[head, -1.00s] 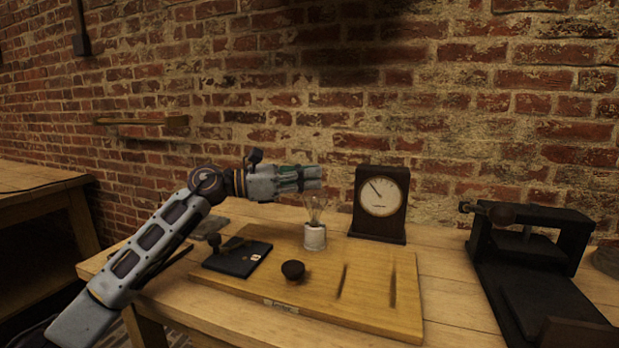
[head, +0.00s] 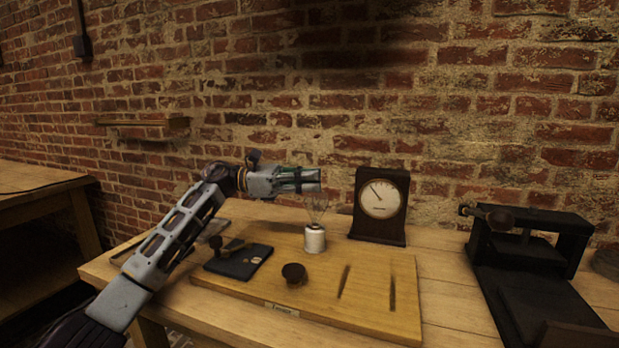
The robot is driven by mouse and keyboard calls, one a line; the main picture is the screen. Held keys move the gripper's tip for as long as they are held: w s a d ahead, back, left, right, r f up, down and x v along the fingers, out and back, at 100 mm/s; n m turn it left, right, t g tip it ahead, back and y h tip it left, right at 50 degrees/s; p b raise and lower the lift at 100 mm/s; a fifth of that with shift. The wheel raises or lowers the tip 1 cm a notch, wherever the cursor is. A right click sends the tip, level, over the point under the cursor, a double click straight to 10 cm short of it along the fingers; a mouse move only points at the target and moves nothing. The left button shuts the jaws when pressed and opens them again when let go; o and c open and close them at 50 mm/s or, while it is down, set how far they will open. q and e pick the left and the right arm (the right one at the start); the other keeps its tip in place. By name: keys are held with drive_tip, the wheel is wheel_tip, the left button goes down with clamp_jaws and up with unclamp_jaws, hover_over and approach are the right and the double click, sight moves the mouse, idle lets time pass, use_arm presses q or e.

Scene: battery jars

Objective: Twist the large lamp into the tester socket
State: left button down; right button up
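The large lamp (head: 317,211) is a clear glass bulb standing upright at the white tester socket (head: 314,240) on the wooden board (head: 350,300). My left gripper (head: 312,181) reaches in from the left, level, with its fingers at the top of the lamp. The fingers cover the upper glass, so I cannot tell whether they are closed on it. The lamp's base meets the top of the socket; how deep it sits is hidden. My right gripper is out of view.
A dial meter (head: 380,205) stands behind, right of the lamp. A black press-like device (head: 530,250) occupies the bench's right side. The board's right front holds two dark slots.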

use_arm(q)
drive_tip(key=shift+w+f+m+g+y+p, duration=0.2)
drive_tip(key=shift+f+m+g+p, duration=0.3)
drive_tip(key=shift+g, duration=0.4)
drive_tip(key=shift+w+f+m+g+y+p, duration=0.1)
drive_tip(key=shift+f+m+g+y+p, duration=0.3)
drive_tip(key=shift+g, duration=0.5)
drive_tip(key=shift+m+g, duration=0.3)
drive_tip(key=shift+m, duration=0.1)
drive_tip(key=shift+f, duration=0.1)
drive_tip(key=c, duration=1.6)
unclamp_jaws()
drive_tip(key=shift+o, duration=0.2)
drive_tip(key=shift+a, duration=0.15)
drive_tip(key=r+v, duration=0.1)
drive_tip(key=v, duration=1)
drive_tip(key=shift+a+r+p, duration=0.25)
drive_tip(key=shift+a+p, duration=0.05)
drive_tip(key=shift+a, duration=0.1)
drive_tip(key=shift+w, duration=0.1)
